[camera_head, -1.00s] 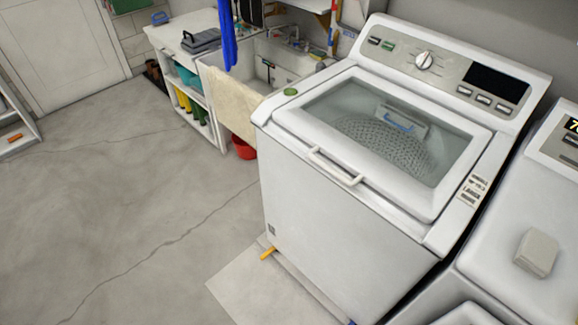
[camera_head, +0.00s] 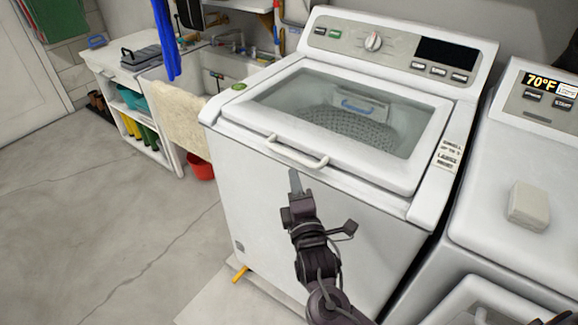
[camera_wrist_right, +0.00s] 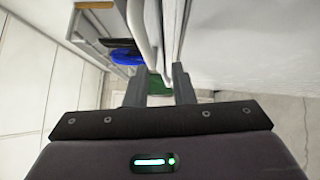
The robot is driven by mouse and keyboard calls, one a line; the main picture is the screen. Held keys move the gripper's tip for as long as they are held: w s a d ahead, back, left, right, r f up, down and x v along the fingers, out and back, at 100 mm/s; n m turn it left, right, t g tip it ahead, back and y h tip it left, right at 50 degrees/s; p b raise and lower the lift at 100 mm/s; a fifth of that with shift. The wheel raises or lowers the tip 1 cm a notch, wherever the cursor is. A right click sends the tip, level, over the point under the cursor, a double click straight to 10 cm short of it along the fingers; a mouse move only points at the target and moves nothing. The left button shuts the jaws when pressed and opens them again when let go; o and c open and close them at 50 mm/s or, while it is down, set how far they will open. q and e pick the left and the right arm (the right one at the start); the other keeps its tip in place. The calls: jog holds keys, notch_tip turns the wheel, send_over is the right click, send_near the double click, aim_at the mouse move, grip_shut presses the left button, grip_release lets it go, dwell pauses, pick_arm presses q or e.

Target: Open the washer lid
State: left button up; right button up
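The white top-loading washer (camera_head: 300,210) stands at the centre right in the head view. Its lid (camera_head: 418,172) is shut, with a clear window showing the drum. The white lid handle (camera_head: 297,153) runs along the lid's front edge. My right gripper (camera_head: 295,180) is in front of the washer, just below the handle. In the right wrist view the two fingers of this gripper (camera_wrist_right: 160,92) are apart. A white curved bar, seemingly the handle (camera_wrist_right: 138,28), shows beyond them; I cannot tell whether they touch it. My left gripper is not in view.
A second white machine (camera_head: 480,215) stands close on the right with a pale block (camera_head: 528,206) on top. A sink (camera_head: 205,78) with a draped cream towel (camera_head: 180,122) and a red bucket (camera_head: 201,168) are at the left. The floor at left is clear.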

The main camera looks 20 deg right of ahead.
aim_at(289, 152)
jog(key=w+r, duration=0.1)
jog(key=w, duration=0.4)
jog(key=w+d+r, duration=0.1)
jog(key=w, duration=0.1)
jog(key=shift+w+r+p, duration=0.2)
jog(key=shift+r+p, duration=0.1)
jog(key=shift+p, duration=0.05)
jog(key=shift+c, duration=0.2)
grip_shut()
